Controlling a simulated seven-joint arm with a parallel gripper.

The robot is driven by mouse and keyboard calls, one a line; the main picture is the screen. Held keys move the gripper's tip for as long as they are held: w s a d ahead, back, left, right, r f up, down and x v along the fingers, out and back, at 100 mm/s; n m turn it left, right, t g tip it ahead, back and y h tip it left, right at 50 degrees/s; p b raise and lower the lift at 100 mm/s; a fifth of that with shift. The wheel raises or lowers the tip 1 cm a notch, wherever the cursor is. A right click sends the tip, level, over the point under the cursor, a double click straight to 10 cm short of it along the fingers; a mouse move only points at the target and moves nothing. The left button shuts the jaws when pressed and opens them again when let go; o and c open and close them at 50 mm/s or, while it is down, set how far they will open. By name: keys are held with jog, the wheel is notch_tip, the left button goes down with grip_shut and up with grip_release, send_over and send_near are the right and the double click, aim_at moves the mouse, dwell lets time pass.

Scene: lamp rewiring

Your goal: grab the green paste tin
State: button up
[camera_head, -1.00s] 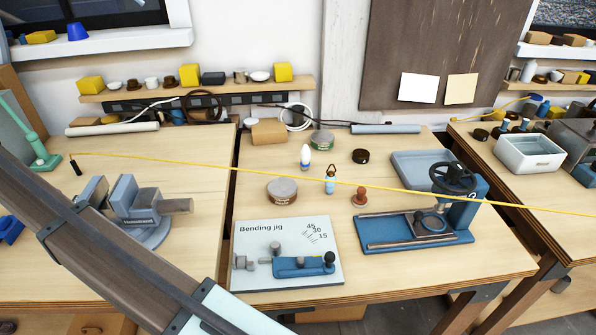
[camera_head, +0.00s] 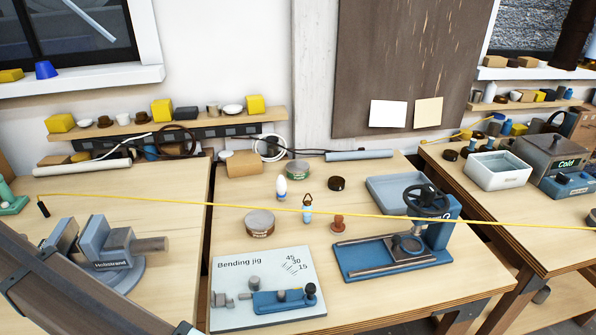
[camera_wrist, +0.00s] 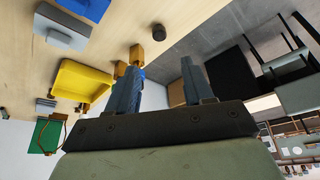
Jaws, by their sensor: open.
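The green paste tin (camera_head: 297,169) is a short round tin with a green side, upright toward the back of the middle bench. A similar round tin with a brownish label (camera_head: 260,223) stands nearer the front, behind the bending jig. My gripper (camera_wrist: 161,82) shows only in the wrist view, its two grey fingers apart with nothing between them. In the head view my arm crosses the lower left corner and its end is out of frame. The green tin cannot be made out in the wrist view, so my gripper is away from it.
A yellow cord (camera_head: 350,214) stretches across the benches in front of the green tin. A white bulb-like item (camera_head: 281,188), a dark round tin (camera_head: 336,183) and a cardboard box (camera_head: 243,163) stand near it. A blue press (camera_head: 395,258) is at right. The wrist view shows a yellow tray (camera_wrist: 80,80).

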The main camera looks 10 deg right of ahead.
jog(key=shift+o, duration=0.2)
dwell(0.3)
jog(key=o, duration=0.9)
